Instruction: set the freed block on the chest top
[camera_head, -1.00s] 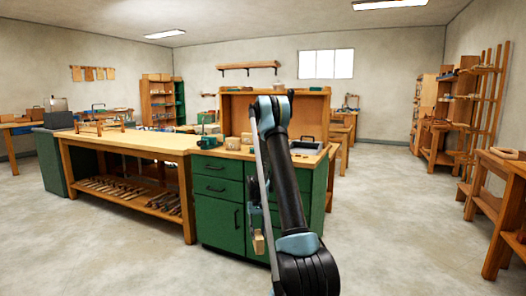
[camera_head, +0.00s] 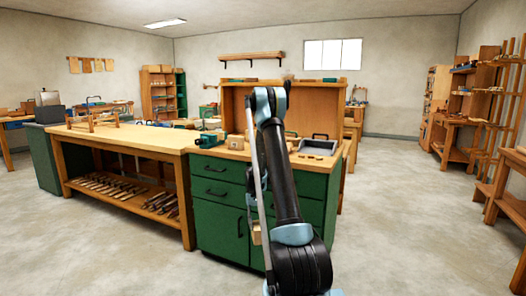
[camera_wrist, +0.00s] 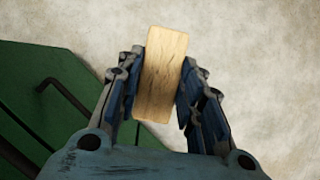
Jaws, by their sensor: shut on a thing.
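A light wooden block (camera_wrist: 162,75) is held between the two fingers of my gripper (camera_wrist: 160,90) in the wrist view, over the concrete floor. In the head view the block (camera_head: 257,234) shows partly beside my arm, in front of the green chest and below its top. My gripper is mostly hidden behind my arm there. The green chest (camera_head: 218,210) has drawers and a wooden top (camera_head: 232,154). The chest's green side with a dark handle also shows in the wrist view (camera_wrist: 50,70).
On the chest top stand a green vise (camera_head: 209,140), a small wooden block (camera_head: 235,142) and a grey tray (camera_head: 318,147). A wooden back panel (camera_head: 312,105) rises behind. A long workbench (camera_head: 130,138) adjoins on the left. Open floor (camera_head: 410,230) lies to the right.

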